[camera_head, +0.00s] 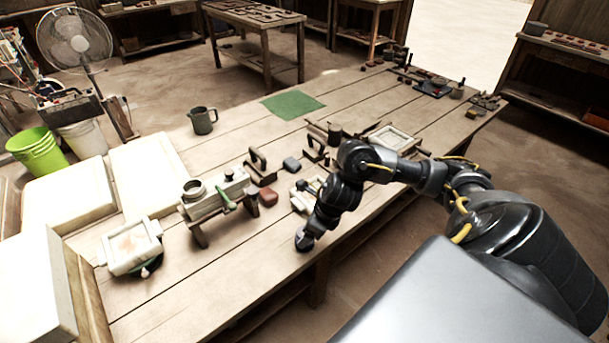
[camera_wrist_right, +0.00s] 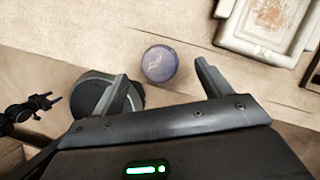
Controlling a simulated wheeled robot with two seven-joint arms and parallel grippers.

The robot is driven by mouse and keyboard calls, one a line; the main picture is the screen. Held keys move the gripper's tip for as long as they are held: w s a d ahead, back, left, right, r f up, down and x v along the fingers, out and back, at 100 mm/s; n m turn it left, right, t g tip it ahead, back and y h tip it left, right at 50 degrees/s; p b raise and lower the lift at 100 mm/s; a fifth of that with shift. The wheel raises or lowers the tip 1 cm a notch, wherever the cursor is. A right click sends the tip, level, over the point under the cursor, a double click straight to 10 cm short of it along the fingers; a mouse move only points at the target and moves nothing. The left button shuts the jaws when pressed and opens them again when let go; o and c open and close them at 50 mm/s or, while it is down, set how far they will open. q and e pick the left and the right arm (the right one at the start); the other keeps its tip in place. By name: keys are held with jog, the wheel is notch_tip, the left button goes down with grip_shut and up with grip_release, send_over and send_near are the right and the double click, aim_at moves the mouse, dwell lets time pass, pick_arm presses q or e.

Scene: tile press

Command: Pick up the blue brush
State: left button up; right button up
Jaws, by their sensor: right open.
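A round blue-purple top, which I take to be the blue brush (camera_wrist_right: 159,63), is on the wooden table. In the right wrist view it shows between the fingertips of my right gripper (camera_wrist_right: 161,72). The fingers are open and do not visibly touch it. In the head view the brush (camera_head: 300,232) shows small and purplish beside my right gripper (camera_head: 304,243), near the table's front edge. The brush's lower part is hidden, and the gripper hides some of it in the head view. I cannot make out my left gripper in either view.
A pale tile frame (camera_wrist_right: 268,48) lies close by, at upper right in the wrist view. A dark forked shape (camera_wrist_right: 32,109) at the wrist view's left is unclear.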

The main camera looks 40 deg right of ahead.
jog(key=shift+x, duration=2.6)
jog(key=shift+s, duration=0.1)
jog(key=c, duration=1.1)
